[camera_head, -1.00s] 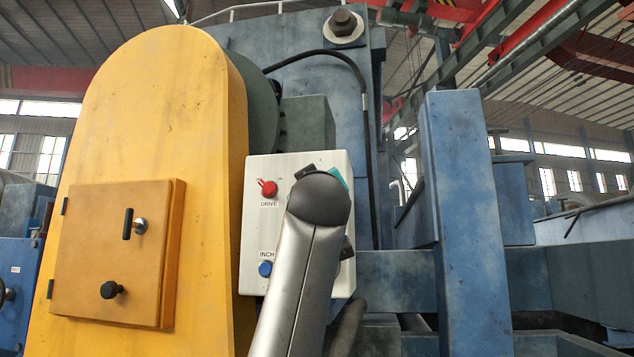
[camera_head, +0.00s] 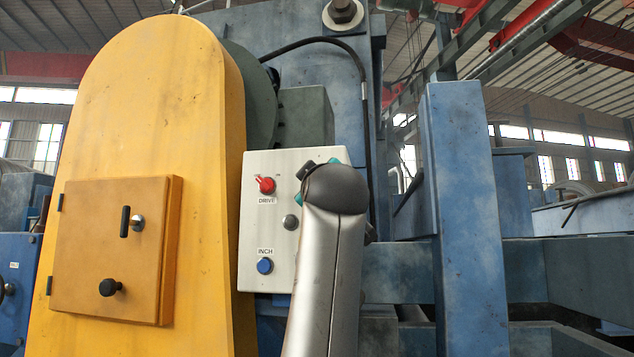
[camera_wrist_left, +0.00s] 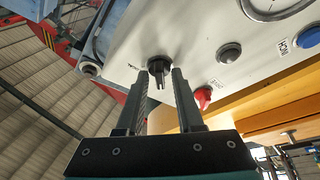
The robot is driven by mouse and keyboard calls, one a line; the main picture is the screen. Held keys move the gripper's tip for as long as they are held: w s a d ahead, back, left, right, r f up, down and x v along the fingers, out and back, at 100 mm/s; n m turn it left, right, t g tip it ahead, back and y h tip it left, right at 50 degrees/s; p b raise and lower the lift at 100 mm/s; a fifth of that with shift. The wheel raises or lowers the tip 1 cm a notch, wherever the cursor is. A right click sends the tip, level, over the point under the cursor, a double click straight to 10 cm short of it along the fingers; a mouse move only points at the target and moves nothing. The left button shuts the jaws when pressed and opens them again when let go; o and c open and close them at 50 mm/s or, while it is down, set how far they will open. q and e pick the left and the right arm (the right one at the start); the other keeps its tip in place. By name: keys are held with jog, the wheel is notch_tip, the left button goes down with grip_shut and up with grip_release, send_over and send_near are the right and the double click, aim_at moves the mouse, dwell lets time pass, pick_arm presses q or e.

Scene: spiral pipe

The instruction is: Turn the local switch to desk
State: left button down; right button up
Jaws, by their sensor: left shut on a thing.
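The white control box (camera_head: 262,220) is on the right side of the yellow housing. The local switch, a black knob (camera_wrist_left: 158,66), shows in the left wrist view near the box's edge. My left gripper (camera_wrist_left: 163,78) is shut on this knob, one finger on each side. A small label beside the knob is too small to read. In the head view my silver arm covers the knob and the right part of the box. Only small black and teal parts of the left gripper (camera_head: 309,168) show there. My right gripper is not in view.
The box also carries a red DRIVE switch (camera_head: 265,185), a grey button (camera_head: 290,222) and a blue INCH button (camera_head: 265,266). A yellow housing (camera_head: 200,120) with a small door (camera_head: 110,250) stands left. A blue post (camera_head: 465,220) stands right.

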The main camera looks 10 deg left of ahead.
pick_arm(q)
jog(key=c, duration=0.9)
grip_release()
jog(key=b+v, duration=0.6)
jog(key=v, duration=0.9)
jog(key=shift+s+b, duration=0.15)
jog(key=shift+b, duration=0.2)
jog(key=shift+f, duration=0.15)
